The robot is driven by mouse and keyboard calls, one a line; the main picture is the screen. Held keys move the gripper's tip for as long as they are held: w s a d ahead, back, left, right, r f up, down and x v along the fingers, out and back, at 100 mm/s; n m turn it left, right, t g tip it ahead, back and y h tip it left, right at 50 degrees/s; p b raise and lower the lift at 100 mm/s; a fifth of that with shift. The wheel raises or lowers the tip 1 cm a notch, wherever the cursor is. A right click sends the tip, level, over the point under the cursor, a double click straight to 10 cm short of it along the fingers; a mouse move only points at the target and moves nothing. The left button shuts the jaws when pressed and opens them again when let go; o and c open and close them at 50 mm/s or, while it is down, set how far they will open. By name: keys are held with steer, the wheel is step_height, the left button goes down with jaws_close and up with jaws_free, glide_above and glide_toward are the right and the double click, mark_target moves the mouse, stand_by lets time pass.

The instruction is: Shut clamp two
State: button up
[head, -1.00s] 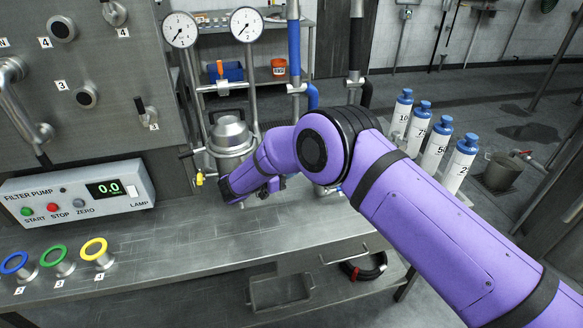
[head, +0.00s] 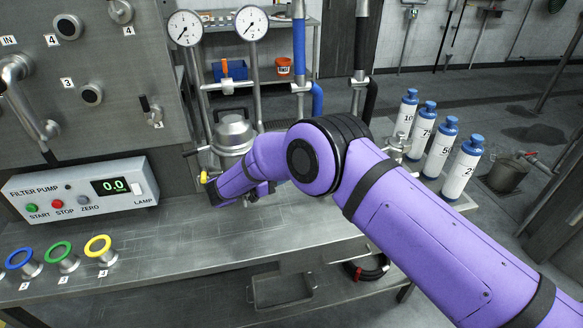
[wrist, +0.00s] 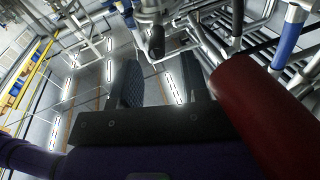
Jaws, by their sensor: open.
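No clamp marked two can be made out in either view. In the head view my purple arm reaches to the steel vessel (head: 233,133) at the back of the bench, and its end is low beside the vessel's front. My gripper (wrist: 160,78) shows in the wrist view with its two dark fingers apart. A dark rounded handle or knob (wrist: 156,42) on a metal fitting lies just beyond the fingertips, in line with the gap. I cannot tell whether it belongs to a clamp. A large dark red cylinder (wrist: 252,105) is close on the right of the fingers.
Gauges one (head: 185,28) and two (head: 251,23) stand on pipes behind the vessel. A filter pump box (head: 82,192) is on the left. Blue-capped bottles (head: 438,148) stand on the right. The bench front (head: 180,252) is mostly clear. Pipes crowd the wrist view's upper right.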

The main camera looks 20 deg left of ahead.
steer(key=v, duration=0.6)
steer(key=shift+s, duration=0.1)
stand_by(0.3)
